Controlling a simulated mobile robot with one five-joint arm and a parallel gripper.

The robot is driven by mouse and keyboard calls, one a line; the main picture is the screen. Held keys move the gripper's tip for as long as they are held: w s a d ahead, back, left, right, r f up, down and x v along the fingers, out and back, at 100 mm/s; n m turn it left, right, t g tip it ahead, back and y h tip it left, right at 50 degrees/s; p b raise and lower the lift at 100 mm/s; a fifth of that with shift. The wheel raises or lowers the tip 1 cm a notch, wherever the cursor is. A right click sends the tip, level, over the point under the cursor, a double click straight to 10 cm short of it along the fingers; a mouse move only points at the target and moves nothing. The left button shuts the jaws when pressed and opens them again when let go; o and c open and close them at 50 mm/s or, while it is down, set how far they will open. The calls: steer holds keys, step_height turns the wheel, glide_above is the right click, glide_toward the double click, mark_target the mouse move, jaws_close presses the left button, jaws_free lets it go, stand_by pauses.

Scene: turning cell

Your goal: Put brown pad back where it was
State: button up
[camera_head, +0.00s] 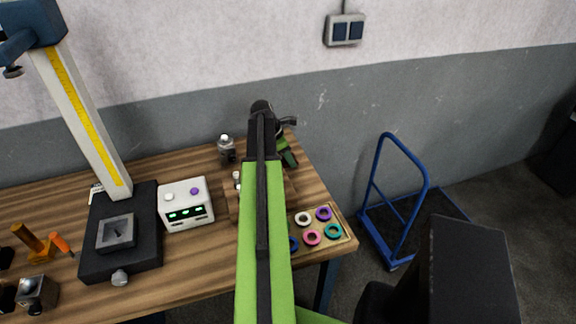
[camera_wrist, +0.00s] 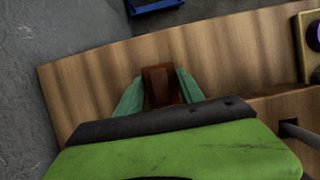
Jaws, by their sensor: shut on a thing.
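In the wrist view, my gripper (camera_wrist: 159,92) has its two teal fingers closed on the brown pad (camera_wrist: 160,80). The pad is a small dark reddish-brown block that sticks up between the fingertips. It is over the wooden table top (camera_wrist: 95,85), near a table edge. I cannot tell whether it touches the wood. In the head view, my green arm reaches over the right part of the table, and the pad cannot be made out there.
A tray (camera_head: 349,236) with several coloured rings sits at the table's right edge. A white box (camera_head: 186,213) with a green display, a black stand (camera_head: 146,262) with a scaled column, and a small metal item (camera_head: 226,154) stand nearby. A blue trolley (camera_head: 425,187) is right of the table.

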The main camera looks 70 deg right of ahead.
steer(key=shift+f, duration=0.7)
steer(key=o, duration=1.3)
steer(key=shift+r, duration=0.1)
steer(key=shift+r, duration=0.25)
steer(key=p+v, duration=1.1)
steer(key=shift+a+r, duration=0.15)
steer(key=shift+r, duration=0.25)
